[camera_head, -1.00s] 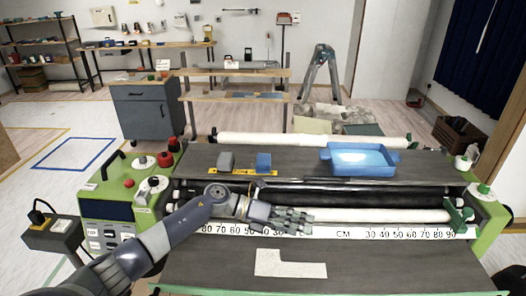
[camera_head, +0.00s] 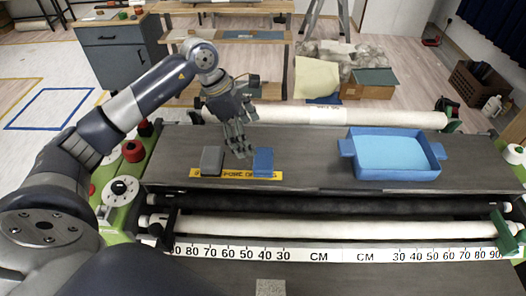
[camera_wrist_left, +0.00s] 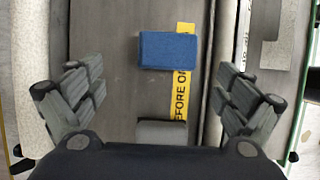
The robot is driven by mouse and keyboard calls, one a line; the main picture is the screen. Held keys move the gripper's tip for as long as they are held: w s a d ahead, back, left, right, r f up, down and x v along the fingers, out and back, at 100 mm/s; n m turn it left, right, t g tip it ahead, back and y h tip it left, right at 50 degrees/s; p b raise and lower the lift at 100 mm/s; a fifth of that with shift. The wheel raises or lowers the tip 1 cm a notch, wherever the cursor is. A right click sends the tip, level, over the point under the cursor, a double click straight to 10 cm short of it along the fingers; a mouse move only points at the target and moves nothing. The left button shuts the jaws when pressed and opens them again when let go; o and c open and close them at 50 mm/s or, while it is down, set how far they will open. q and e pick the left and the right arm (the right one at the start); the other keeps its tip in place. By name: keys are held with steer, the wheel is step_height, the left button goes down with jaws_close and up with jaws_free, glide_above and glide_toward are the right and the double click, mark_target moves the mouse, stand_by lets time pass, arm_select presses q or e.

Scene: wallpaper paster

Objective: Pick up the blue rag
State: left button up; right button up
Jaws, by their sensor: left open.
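The blue rag (camera_head: 263,162) is a small folded block. It lies on the dark top of the machine (camera_head: 310,165), on a yellow strip with black lettering. My left gripper (camera_head: 239,146) is open and empty, just left of the rag and above the dark surface. In the left wrist view the blue rag (camera_wrist_left: 168,51) lies ahead of the spread fingers, near the middle between them, and is not touched. My right gripper does not show.
A grey block (camera_head: 212,160) sits left of the rag on the same yellow strip. A blue tray (camera_head: 432,168) with light blue content stands to the right. White rollers (camera_head: 320,228) and a ruler strip run along the front. The dark surface between rag and tray is clear.

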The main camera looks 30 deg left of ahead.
mark_target(263, 157)
arm_select(q)
steer(key=d+f, duration=0.1)
steer(key=f+p, duration=0.1)
steer(key=f, duration=0.1)
steer(key=shift+d, duration=0.4)
steer(key=p+x, duration=0.1)
steer(key=x, duration=0.1)
steer(key=p+x, duration=0.2)
steer(key=x, duration=0.1)
steer(key=shift+s+d, duration=0.15)
steer(key=shift+d, duration=0.2)
steer(key=shift+f, duration=0.2)
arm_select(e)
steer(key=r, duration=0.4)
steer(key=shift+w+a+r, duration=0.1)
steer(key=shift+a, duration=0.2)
arm_select(q)
steer(key=c, duration=1.1)
steer(key=shift+c, duration=0.2)
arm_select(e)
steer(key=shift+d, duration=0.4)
